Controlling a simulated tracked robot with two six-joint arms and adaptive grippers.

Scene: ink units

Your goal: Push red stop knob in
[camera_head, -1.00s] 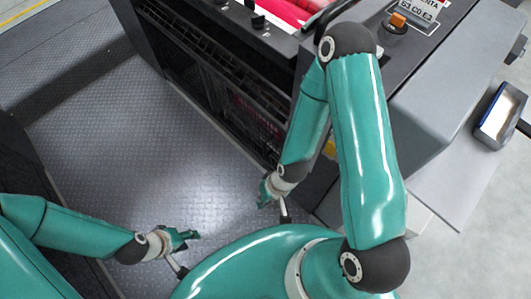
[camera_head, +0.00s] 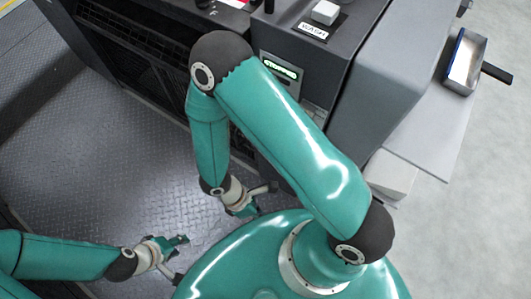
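No red stop knob shows in the head view now; my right arm covers part of the press's front. The press's console (camera_head: 345,35) is at the top. It carries a square white button (camera_head: 325,12) above a WASH label and a small lit green display (camera_head: 280,67). My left gripper (camera_head: 181,256) is at the lower left, empty, with its fingers spread over the floor. My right gripper (camera_head: 260,199) hangs below its bent arm, fingers spread and empty, in front of the dark press side. Both are apart from the console.
The grey press housing (camera_head: 395,70) stands right of the console. A grey tray (camera_head: 466,62) with a dark handle juts out at the far right. A pale block (camera_head: 390,178) lies below the housing. The patterned metal floor (camera_head: 90,170) at left is clear.

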